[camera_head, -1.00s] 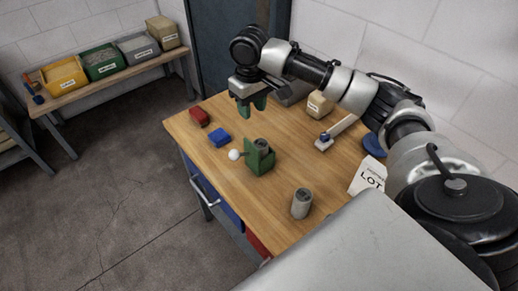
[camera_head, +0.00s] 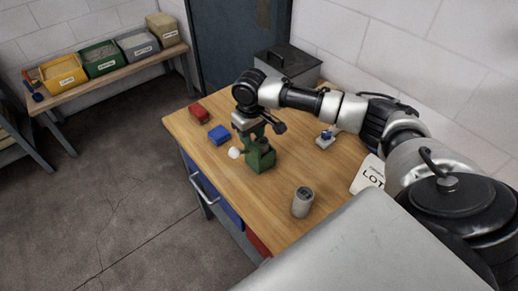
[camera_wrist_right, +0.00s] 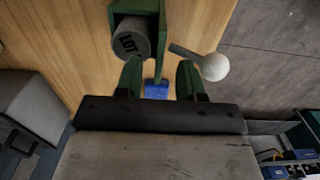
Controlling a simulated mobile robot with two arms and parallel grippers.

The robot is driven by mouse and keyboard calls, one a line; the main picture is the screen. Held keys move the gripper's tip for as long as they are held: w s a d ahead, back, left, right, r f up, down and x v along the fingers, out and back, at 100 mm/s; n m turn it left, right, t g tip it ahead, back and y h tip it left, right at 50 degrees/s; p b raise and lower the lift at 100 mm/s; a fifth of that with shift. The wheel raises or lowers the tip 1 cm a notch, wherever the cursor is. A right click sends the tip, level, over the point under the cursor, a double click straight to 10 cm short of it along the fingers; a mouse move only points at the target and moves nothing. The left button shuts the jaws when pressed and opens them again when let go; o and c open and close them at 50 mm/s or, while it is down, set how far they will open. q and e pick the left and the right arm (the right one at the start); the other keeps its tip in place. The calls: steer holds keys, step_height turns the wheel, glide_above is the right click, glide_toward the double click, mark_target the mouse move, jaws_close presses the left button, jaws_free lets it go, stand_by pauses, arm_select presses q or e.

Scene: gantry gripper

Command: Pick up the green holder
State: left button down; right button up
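The green holder (camera_head: 261,160) stands upright on the wooden table in the head view, with a grey cylinder in it. A thin rod with a white ball (camera_head: 234,153) sticks out from its left side. In the right wrist view the holder (camera_wrist_right: 161,40) is at the top, around a cylinder marked "LOT" (camera_wrist_right: 131,39). My right gripper (camera_head: 257,135) is low, just behind the holder in the head view. In the wrist view its two green fingers (camera_wrist_right: 160,78) are apart with nothing gripped between them. Whether they touch the holder is unclear. My left gripper is not in view.
A blue block (camera_head: 219,135) and a red block (camera_head: 199,113) lie left of the holder. A loose grey cylinder (camera_head: 302,202) stands near the front edge. A small white piece with a blue knob (camera_head: 326,138) and a LOT card (camera_head: 368,175) are at the right.

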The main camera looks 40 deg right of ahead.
steer(key=shift+f, duration=1.15)
jaws_close()
steer(key=shift+r, duration=0.1)
